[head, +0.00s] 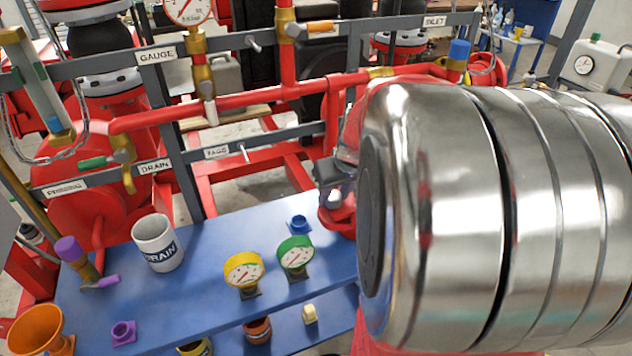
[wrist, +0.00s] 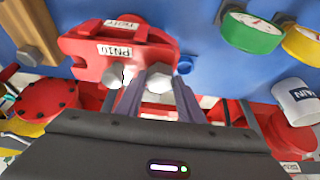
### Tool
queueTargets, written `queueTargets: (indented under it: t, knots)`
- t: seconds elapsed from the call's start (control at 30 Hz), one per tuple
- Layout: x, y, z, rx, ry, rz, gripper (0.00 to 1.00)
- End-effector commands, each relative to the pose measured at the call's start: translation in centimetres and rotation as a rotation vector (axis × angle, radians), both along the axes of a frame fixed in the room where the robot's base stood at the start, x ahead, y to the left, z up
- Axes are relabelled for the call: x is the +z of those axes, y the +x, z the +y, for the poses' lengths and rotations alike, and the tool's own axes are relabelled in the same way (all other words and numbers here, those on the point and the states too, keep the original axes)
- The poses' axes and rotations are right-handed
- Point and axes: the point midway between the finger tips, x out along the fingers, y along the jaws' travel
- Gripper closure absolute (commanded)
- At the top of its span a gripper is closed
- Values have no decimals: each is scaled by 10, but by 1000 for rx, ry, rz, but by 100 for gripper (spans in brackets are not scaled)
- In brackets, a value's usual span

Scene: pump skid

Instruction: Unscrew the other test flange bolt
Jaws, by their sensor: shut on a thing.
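The test flange (wrist: 85,50) is a red block with white labels in the wrist view, one reading PN10. Two silver hex bolt heads show on it. One bolt (wrist: 115,73) is at the left, just outside my gripper's left finger. The other bolt (wrist: 160,80) is between the tips of my gripper (wrist: 159,84), which is shut on it. Whether its thread is still in the flange is hidden. In the head view my arm covers most of this area; part of the red flange (head: 338,216) shows beside it.
The blue bench (head: 200,270) holds a white DRAIN cup (head: 157,243), a yellow gauge (head: 243,272), a green gauge (head: 295,255) and a small blue fitting (head: 298,224). A purple fitting (head: 123,332) and an orange funnel (head: 38,331) are at the left. Red pipes and grey labelled rails stand behind.

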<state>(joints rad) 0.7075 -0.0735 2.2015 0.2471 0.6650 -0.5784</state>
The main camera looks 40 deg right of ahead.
Motion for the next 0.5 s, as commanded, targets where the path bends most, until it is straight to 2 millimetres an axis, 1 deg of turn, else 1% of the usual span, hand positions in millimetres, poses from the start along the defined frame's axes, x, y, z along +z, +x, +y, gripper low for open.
queueTargets:
  t: [0.03, 0.23, 0.37, 0.5]
  knots:
    - [0, 0, 0, 0, 0, 0, 76]
    - [0, 0, 0, 0, 0, 0, 89]
    - [0, 0, 0, 9, 1, 0, 89]
    - [0, 0, 0, 57, 2, 2, 89]
